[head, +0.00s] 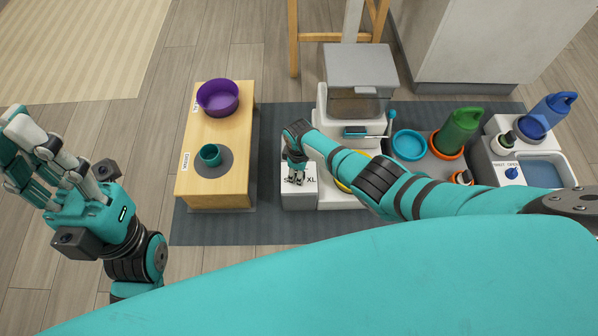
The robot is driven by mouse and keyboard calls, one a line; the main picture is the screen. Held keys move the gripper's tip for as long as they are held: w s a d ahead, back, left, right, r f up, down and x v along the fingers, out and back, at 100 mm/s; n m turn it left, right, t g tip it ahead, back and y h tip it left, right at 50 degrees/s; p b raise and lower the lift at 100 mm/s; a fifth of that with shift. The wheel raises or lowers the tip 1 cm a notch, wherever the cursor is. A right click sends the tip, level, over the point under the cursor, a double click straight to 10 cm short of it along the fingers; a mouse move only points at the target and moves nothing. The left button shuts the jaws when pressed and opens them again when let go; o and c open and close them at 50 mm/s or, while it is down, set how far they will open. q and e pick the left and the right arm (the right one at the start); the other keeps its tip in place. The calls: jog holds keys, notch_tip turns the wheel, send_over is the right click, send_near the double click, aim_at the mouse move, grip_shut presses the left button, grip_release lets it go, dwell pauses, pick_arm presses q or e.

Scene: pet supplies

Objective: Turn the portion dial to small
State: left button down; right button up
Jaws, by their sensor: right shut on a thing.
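The portion dial is on a small white box (299,200) at the front left of the feeder; its face shows an "S" and an "XL" mark. My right gripper (296,177) points down at this face and is shut on the dial. The fingers hide the dial and its pointer, so I cannot tell its setting. The white feeder (325,128) has a grey-lidded clear hopper (360,80) behind my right arm. My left gripper (22,152) is open and empty at the far left, above the floor.
A wooden stand (205,132) holds a purple bowl (218,98) and a small teal cup (210,154) left of the feeder. My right arm crosses over the feeder.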

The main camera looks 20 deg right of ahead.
jog(key=shift+n, duration=1.9)
jog(key=o, duration=1.1)
jog(key=shift+o, duration=0.2)
jog(key=shift+r, duration=0.1)
notch_tip(320, 180, up, 12)
